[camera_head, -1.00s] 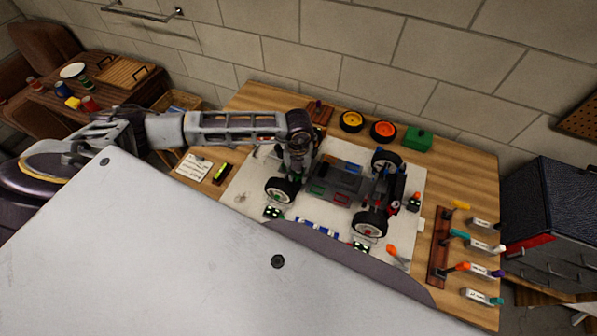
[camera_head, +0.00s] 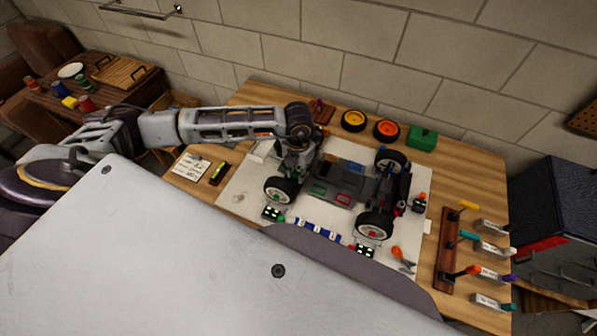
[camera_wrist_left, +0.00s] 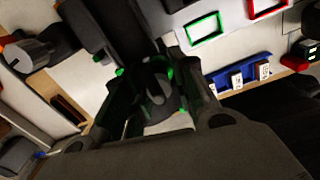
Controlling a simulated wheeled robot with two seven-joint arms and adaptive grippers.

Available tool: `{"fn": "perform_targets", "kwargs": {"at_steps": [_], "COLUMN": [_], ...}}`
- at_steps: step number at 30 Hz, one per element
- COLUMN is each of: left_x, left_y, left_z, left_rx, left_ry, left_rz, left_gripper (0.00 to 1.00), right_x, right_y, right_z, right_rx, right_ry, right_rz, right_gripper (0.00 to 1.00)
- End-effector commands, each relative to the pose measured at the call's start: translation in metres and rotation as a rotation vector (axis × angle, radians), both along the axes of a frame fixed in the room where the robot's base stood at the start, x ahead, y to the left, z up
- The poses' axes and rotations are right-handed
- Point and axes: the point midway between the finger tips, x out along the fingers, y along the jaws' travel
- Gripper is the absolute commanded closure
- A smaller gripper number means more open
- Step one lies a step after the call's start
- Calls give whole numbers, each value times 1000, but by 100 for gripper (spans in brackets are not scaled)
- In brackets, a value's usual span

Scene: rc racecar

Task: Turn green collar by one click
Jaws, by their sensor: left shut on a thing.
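The RC car (camera_head: 340,183) stands on a white mat on the workbench. My left gripper (camera_head: 292,170) reaches down over the car's left end, near its front-left wheel in the picture. In the left wrist view my left gripper (camera_wrist_left: 155,95) is shut around a dark, rounded part with green edges, the green collar (camera_wrist_left: 158,78). Most of the collar is hidden by the fingers and shadow. In the head view the arm hides it. A green outlined rectangle (camera_wrist_left: 204,29) lies on the car's chassis beside the gripper. My right gripper is not in view.
Orange-yellow and orange wheels (camera_head: 386,130) and a green box (camera_head: 421,138) stand at the back of the bench. A wooden rack of coloured-handled tools (camera_head: 449,250) is at the right. A blue strip (camera_head: 313,229) lies in front of the car.

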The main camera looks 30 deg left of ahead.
Motion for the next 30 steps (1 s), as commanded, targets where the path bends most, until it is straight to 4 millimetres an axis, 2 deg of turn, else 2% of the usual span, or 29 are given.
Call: {"fn": "perform_targets", "kwargs": {"at_steps": [7, 8, 12, 23, 30], "left_x": [1, 1, 0, 0, 0], "left_y": [0, 0, 0, 0, 0], "left_z": [1, 1, 1, 1, 13], "left_rx": [0, 0, 0, 0, -1], "left_ry": [-2, -2, -1, 0, -1], "left_rz": [1, 1, 1, 1, 1], "left_gripper": [97, 71, 53, 52, 52], "right_x": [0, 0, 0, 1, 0], "right_y": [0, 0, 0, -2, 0], "right_z": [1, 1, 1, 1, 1], "right_rx": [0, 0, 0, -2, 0], "right_ry": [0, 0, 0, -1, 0], "right_rz": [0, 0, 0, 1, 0], "right_gripper": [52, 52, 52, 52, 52]}}
